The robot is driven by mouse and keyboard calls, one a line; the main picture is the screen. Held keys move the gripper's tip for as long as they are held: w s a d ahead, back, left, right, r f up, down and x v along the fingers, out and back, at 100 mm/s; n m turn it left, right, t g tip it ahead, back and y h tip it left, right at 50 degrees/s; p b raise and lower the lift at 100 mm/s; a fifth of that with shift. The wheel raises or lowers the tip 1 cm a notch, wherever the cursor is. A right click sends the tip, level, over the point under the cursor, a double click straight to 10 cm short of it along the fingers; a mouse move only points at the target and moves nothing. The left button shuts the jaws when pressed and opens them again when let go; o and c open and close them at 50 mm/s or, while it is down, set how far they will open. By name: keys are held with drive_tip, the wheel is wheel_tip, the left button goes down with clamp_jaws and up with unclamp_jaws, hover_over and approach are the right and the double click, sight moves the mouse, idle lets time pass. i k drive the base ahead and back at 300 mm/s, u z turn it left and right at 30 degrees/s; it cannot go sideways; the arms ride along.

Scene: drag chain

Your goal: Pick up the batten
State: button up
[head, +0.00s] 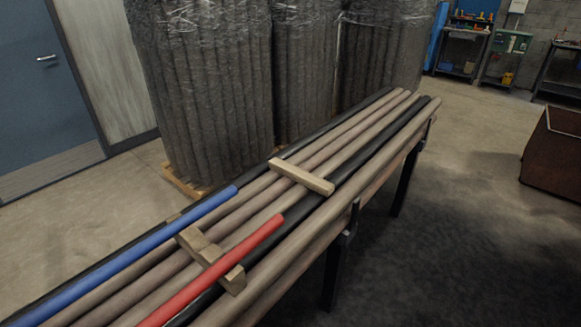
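Two pale wooden battens lie across a row of long pipes in the head view. The farther batten (301,177) lies on top of the pipes near the middle of the picture, with nothing over it. The nearer batten (200,247) lies lower left. A red rod (225,262) crosses over it and hides part of it. A blue rod (150,240) runs past its far left end, where a small piece of wood shows beyond the rod. My gripper is not in view.
The brown and black pipes (372,143) rest on a dark metal stand (334,262). Tall wrapped bundles (205,105) stand close behind it. A rusty bin (555,150) is at the right, with workbenches (466,50) behind. The floor right of the stand is clear.

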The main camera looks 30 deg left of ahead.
sight(317, 184)
drive_tip(key=u, duration=0.6)
drive_tip(key=i, duration=1.2)
drive_tip(key=u, duration=0.65)
